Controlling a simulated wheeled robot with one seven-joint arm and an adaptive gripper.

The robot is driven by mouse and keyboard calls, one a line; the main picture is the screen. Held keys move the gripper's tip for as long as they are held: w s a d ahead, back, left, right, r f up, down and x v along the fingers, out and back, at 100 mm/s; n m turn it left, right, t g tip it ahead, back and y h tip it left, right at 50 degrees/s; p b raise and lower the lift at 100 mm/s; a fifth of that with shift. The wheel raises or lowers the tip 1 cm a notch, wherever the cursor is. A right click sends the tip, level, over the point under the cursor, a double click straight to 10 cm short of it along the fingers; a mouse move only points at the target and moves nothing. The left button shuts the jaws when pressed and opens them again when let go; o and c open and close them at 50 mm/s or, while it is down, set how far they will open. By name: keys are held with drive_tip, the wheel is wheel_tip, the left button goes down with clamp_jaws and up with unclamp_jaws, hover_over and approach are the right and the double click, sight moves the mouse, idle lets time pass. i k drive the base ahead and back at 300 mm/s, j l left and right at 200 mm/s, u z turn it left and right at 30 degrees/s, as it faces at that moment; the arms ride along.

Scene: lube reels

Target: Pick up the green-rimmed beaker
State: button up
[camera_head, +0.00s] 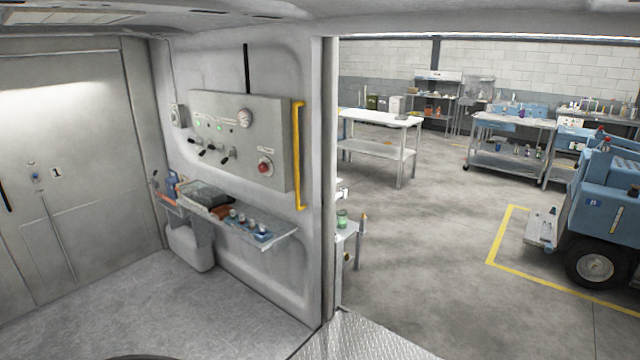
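A small green-topped vessel (342,219) stands on a narrow grey stand (347,232) just outside the doorway, right of the door post. It may be the green-rimmed beaker, but it is too small to be sure. Small containers with green parts (233,214) also stand on the wall shelf (275,238) inside, beside a blue item (262,234). I cannot tell whether one of them is a beaker. My gripper is not in view.
A control panel (225,135) and a yellow handrail (298,155) are on the inner wall. A white bin (190,247) stands under the shelf. A metal ramp (365,338) leads through the doorway. Outside are a white table (380,118), workbenches (510,123), a blue vehicle (605,215) and open floor.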

sight(342, 219)
drive_tip(key=i+l+u, duration=0.3)
drive_tip(key=i+l, duration=1.45)
drive_tip(key=i, duration=0.85)
drive_tip(key=i+l+u, duration=0.3)
drive_tip(key=i+l, duration=2)
drive_tip(key=i, duration=0.15)
